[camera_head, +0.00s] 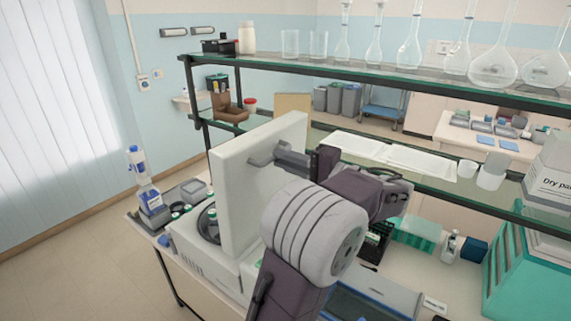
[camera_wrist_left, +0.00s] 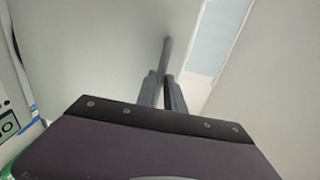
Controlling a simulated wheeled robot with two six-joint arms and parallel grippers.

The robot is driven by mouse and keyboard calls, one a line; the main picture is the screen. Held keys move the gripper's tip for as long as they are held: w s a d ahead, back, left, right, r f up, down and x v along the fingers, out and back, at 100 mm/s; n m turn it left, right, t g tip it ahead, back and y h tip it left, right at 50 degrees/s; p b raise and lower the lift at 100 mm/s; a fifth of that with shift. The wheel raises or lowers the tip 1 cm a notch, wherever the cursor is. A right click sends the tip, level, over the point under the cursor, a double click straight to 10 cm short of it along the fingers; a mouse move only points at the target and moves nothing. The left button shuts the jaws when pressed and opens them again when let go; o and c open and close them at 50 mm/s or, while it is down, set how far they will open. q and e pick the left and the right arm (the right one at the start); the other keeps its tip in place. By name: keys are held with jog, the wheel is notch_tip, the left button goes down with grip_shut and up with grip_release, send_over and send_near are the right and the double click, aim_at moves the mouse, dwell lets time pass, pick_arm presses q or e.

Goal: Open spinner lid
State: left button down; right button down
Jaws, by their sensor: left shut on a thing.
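The spinner (camera_head: 203,262) is a pale box on the bench at the lower middle of the head view. Its lid (camera_head: 235,180) is raised, a flat pale panel standing steeply tilted above the body. Part of the dark round chamber (camera_head: 209,222) shows to the left of the lid. My left gripper (camera_head: 281,158) is shut on the grey lid handle (camera_head: 262,158) on the lid's right-hand face. In the left wrist view the fingers (camera_wrist_left: 168,92) close around the dark handle bar (camera_wrist_left: 164,55), against the pale lid (camera_wrist_left: 95,50). My right gripper is not in view.
A shelf with a glass upper level (camera_head: 400,73) and flasks stands behind and right of the lid. A blue-capped bottle (camera_head: 137,162) and small jars stand left of the spinner. A teal rack (camera_head: 418,230) and a teal box (camera_head: 525,270) are on the right.

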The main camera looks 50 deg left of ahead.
pick_arm(q)
jog(key=shift+w+d+f, duration=0.1)
jog(key=shift+d+f, duration=0.1)
jog(key=shift+f, duration=0.15)
jog(key=c, duration=1.5)
grip_release()
jog(key=shift+f, duration=0.1)
jog(key=shift+o, duration=0.2)
jog(key=shift+w+a+f, duration=0.1)
jog(key=shift+w+a, duration=0.15)
jog(key=shift+a, duration=0.35)
jog(key=b+v, duration=0.2)
jog(key=v, duration=0.7)
jog(key=shift+w, duration=0.1)
